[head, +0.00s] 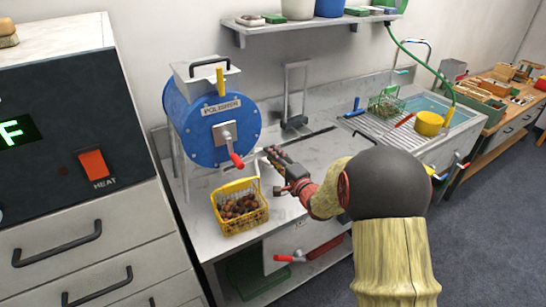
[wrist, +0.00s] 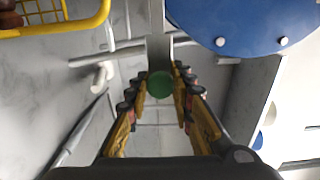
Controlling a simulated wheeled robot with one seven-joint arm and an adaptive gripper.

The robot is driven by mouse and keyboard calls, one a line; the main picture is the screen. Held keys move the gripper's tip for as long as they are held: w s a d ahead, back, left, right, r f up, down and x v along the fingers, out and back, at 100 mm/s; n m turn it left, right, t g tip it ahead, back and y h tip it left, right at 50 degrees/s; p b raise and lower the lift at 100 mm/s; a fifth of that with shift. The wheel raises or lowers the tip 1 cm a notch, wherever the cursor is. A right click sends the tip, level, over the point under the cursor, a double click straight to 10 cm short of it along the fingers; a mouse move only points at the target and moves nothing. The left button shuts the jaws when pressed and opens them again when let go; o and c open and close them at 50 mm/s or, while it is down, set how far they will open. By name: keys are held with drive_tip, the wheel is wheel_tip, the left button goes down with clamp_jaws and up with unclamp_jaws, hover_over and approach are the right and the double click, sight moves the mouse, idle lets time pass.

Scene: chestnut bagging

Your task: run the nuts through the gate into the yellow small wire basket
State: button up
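The yellow small wire basket (head: 240,222) stands on the worktop below the polisher, with brown nuts (head: 240,206) in it. Its yellow rim shows at the top left of the wrist view (wrist: 75,25). My gripper (head: 269,152) is just right of that lever, above and right of the basket. In the wrist view, my fingers (wrist: 162,75) close on both sides of a round green knob (wrist: 160,85) at the end of a grey bar (wrist: 159,50). My gripper hides the knob in the head view.
A dark panel with a red heat switch (head: 94,164) and drawers stands at the left. A sink with a drainboard (head: 395,125), a green wire basket (head: 386,105) and a yellow tub (head: 429,123) are at the right. A shelf (head: 300,24) hangs above.

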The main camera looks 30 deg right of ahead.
clamp_jaws()
idle(0.3)
drive_tip(key=a+p, duration=0.1)
drive_tip(key=a, duration=0.4)
drive_tip(key=shift+s+a, duration=0.1)
drive_tip(key=shift+a, duration=0.3)
drive_tip(key=shift+o, duration=0.6)
unclamp_jaws()
drive_tip(key=shift+o, duration=1.4)
drive_tip(key=shift+a, duration=0.2)
drive_tip(key=shift+o, duration=0.9)
drive_tip(key=shift+d, duration=0.1)
